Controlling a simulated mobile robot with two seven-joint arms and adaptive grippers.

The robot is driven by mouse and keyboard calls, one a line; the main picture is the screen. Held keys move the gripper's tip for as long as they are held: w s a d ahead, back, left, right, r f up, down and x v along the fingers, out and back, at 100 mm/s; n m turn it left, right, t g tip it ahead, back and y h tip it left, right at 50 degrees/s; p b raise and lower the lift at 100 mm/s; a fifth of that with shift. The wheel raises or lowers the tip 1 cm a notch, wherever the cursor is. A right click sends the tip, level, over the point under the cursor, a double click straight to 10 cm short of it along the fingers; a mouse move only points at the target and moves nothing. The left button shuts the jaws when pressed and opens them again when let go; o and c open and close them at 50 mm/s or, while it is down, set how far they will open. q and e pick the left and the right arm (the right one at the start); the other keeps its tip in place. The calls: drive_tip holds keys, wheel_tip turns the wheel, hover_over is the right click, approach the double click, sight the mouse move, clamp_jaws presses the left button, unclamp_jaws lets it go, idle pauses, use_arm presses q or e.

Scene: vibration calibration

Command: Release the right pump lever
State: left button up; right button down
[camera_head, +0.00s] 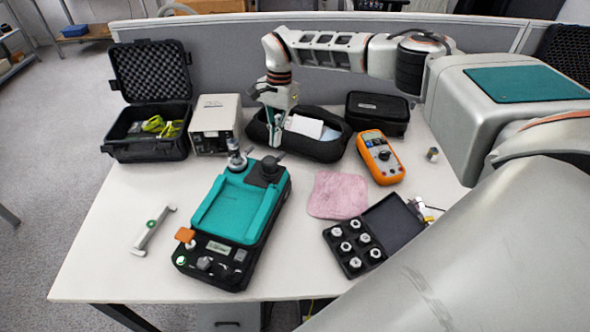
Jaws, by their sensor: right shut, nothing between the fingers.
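The teal and black pump device (233,212) lies on the white table, left of centre. A short dark lever (277,155) sticks out at the top of this knob. My right gripper (274,138) reaches in from above and behind, pointing down. It is shut and empty, with its tips just above and beyond the lever. I cannot tell whether they touch it. My left gripper is not in view.
An open black case (150,112), a white box (215,122) and a black pouch (325,148) stand behind the pump. An orange multimeter (380,157), pink cloth (338,195) and fittings case (395,225) lie right. A white bracket (152,230) lies left, with bare table around it.

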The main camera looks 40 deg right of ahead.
sight(282, 152)
drive_tip(key=s+f+m+b, duration=0.1)
drive_tip(key=d+f+m+b, duration=0.1)
drive_tip(key=f+m, duration=0.1)
drive_tip(key=shift+s+d, duration=0.1)
drive_tip(key=shift+s, duration=0.25)
drive_tip(key=s+m+t+p, duration=0.25)
drive_tip(key=s+m, duration=0.55)
drive_tip(key=m, duration=0.5)
drive_tip(key=w+a+p+v, duration=0.1)
drive_tip(key=p+v, duration=0.3)
drive_tip(key=v, duration=0.3)
drive_tip(key=shift+w+a+h, duration=0.25)
drive_tip(key=shift+h, duration=0.05)
idle(0.5)
